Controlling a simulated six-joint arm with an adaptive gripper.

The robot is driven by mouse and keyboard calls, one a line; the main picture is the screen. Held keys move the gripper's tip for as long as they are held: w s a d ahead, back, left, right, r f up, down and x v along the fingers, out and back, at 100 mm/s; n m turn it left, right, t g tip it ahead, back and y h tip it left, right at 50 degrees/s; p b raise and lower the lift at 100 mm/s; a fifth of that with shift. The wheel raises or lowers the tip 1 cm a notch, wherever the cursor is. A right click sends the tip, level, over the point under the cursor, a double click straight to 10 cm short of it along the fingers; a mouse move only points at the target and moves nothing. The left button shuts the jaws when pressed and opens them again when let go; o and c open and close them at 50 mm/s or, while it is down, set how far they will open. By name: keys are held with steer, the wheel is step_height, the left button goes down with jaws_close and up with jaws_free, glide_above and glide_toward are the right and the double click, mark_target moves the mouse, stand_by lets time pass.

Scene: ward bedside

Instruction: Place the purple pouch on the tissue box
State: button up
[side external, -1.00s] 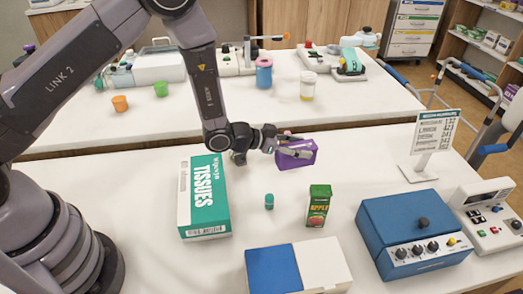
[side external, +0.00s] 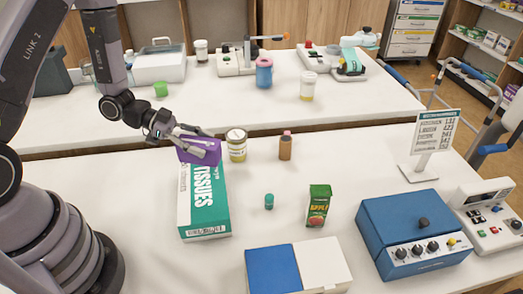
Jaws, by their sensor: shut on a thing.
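The purple pouch (side external: 199,152) is held in my gripper (side external: 190,143) over the far end of the tissue box. My gripper is shut on the pouch, with fingers on its sides. The green and white tissue box (side external: 205,208) lies flat on the near table. The pouch hides the box's far end, and I cannot tell whether the two touch.
A lidded jar (side external: 237,146) and a brown bottle (side external: 285,147) stand to the right of the pouch. A small teal-capped vial (side external: 269,202) and a juice carton (side external: 318,206) stand right of the box. A blue and white case (side external: 298,268) lies in front.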

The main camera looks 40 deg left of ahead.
steer(key=shift+s+a+f, duration=0.2)
steer(key=shift+s+a, duration=0.05)
steer(key=shift+s, duration=0.1)
step_height(320, 180, down, 7)
steer(key=shift+s+f, duration=0.1)
steer(key=shift+f, duration=0.05)
steer(key=shift+f, duration=0.1)
steer(key=o, duration=1.2)
